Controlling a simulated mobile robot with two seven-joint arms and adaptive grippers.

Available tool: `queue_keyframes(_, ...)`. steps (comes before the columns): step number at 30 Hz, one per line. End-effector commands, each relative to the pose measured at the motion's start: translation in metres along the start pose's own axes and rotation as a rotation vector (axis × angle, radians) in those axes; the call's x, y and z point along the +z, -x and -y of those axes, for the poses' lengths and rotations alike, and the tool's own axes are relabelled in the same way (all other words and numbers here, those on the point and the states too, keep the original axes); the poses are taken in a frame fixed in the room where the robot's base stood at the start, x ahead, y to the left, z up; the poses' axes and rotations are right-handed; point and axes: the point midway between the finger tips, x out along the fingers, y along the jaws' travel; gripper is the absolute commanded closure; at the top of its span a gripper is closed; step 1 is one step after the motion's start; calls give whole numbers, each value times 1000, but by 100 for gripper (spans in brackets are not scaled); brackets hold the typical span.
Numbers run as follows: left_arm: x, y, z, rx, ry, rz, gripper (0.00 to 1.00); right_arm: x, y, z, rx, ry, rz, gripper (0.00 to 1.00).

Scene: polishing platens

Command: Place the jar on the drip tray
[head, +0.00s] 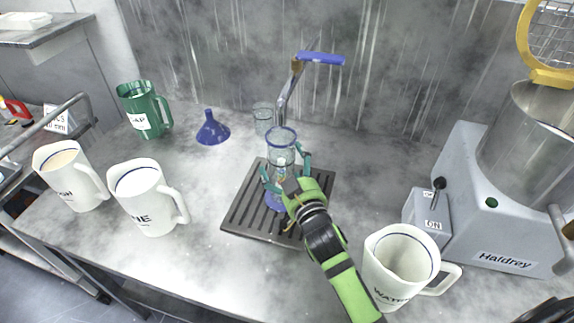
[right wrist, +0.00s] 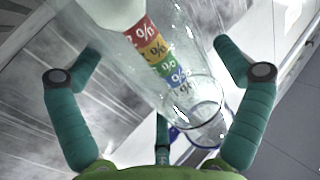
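The jar (head: 281,148) is a tall clear cylinder with a blue rim and a blue foot. In the head view it looks upright, with its foot over the slats of the dark drip tray (head: 243,212); contact is hard to tell. My right gripper (head: 281,164) has its teal fingers around the jar's middle. In the right wrist view the jar (right wrist: 190,72) slants between the spread fingers (right wrist: 158,52), with slim gaps beside the tips, so the gripper looks open. Coloured percent marks show through the glass. My left gripper is not in view.
A tap with a blue lever (head: 320,58) rises behind the tray. A small glass (head: 263,114) and a blue funnel (head: 211,130) stand behind left. White jugs (head: 148,200) are left, a green jug (head: 141,108) behind them. A WATER jug (head: 396,262) and grey machine (head: 480,215) are right.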

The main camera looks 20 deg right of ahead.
Motion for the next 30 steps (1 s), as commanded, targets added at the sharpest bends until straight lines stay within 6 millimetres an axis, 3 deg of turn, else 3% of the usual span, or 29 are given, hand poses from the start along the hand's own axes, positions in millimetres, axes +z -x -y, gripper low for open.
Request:
queue_keyframes(11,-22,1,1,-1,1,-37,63,-3,4,0,0,0,0,0)
queue_keyframes(24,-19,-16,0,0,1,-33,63,-1,91,0,0,0,0,0)
queue_keyframes(30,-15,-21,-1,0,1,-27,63,-2,114,0,0,0,-1,0)
